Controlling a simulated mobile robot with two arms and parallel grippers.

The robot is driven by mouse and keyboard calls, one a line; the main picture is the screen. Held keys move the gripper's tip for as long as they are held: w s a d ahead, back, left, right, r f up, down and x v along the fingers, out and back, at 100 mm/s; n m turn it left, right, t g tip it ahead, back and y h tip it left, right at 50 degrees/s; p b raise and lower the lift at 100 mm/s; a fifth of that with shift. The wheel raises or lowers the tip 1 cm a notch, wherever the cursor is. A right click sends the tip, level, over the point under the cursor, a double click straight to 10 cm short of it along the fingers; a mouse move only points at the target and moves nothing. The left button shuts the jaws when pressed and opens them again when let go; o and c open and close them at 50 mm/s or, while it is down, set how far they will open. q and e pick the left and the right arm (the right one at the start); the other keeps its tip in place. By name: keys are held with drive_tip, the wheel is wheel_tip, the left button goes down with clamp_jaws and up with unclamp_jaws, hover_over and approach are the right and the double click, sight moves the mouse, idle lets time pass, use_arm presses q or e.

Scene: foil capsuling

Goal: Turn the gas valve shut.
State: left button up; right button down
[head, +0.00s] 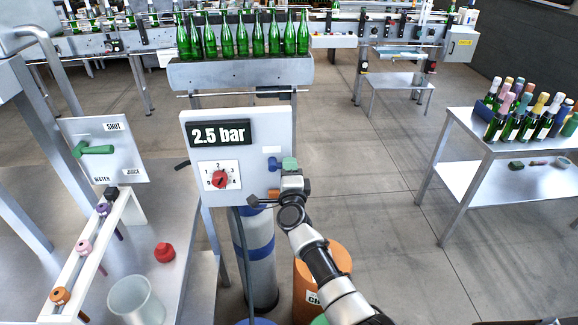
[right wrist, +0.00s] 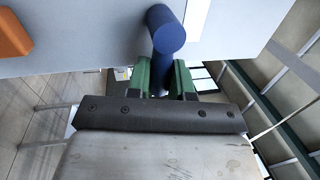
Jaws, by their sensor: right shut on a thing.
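A blue valve handle (head: 272,163) sits on the right side of the grey panel (head: 196,140), beside the 2.5 bar display; I take it for the gas valve. In the right wrist view the blue handle (right wrist: 166,32) has a round end and a bar running down between green fingers. My right gripper (head: 288,163) is shut on this handle; its fingers (right wrist: 160,72) lie on either side of the bar. Much of the handle is hidden by the gripper in the head view. My left gripper is not in view.
A red dial (head: 220,180) and an orange part (head: 273,192) are on the same panel. A grey cylinder with blue bands (head: 258,262) and an orange drum (head: 338,256) stand below. Green bottles (head: 242,38) line the conveyor behind. Floor at right is clear up to a bottle table (head: 500,150).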

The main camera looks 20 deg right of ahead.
drive_tip(key=shift+n, duration=0.4)
drive_tip(key=c, duration=1)
unclamp_jaws()
drive_tip(key=b+v, duration=0.1)
drive_tip(key=v, duration=0.9)
drive_tip(key=shift+s, duration=0.4)
drive_tip(key=shift+a+f, duration=0.1)
drive_tip(key=shift+a, duration=0.05)
